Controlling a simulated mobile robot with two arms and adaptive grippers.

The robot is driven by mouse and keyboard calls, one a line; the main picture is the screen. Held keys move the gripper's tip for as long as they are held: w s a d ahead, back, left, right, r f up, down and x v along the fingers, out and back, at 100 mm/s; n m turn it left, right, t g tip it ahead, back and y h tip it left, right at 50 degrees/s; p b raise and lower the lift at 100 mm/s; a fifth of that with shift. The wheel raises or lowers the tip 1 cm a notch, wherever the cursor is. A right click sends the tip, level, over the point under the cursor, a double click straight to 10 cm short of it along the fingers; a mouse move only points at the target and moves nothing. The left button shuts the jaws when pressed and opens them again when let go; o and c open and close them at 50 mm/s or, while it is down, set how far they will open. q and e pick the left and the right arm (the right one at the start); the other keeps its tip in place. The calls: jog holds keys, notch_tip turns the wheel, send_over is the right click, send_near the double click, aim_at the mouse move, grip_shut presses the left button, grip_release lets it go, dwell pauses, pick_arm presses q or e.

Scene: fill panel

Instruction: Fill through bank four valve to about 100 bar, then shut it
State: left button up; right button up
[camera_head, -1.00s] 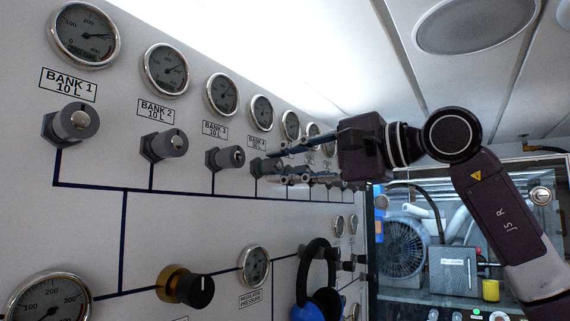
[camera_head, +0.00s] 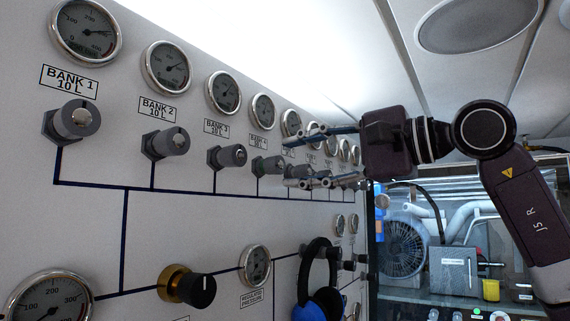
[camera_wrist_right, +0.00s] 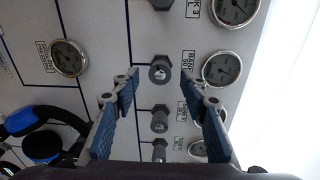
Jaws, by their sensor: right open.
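The bank four valve (camera_head: 268,165) is a small grey knob on the white panel, under the gauge (camera_head: 262,111) and label of its bank. My right gripper (camera_head: 289,161) is open and empty, its fingertips a little to the right of this valve and apart from it. In the right wrist view the valve (camera_wrist_right: 160,71) shows between and beyond the two spread fingers of the gripper (camera_wrist_right: 159,76). A large gauge (camera_head: 48,300) is cut off at the lower left; its needle is too unclear to read. My left gripper is not in view.
Similar valves sit on both sides in the same row, among them bank three's (camera_head: 228,156). A black knob on brass (camera_head: 187,287) and a regulated pressure gauge (camera_head: 255,266) are below. A blue and black headset (camera_head: 320,285) hangs lower right.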

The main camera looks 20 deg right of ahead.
jog(key=v, duration=0.8)
jog(key=shift+s+d, duration=0.15)
jog(key=shift+d, duration=0.05)
jog(key=shift+f, duration=0.1)
dwell(1.6)
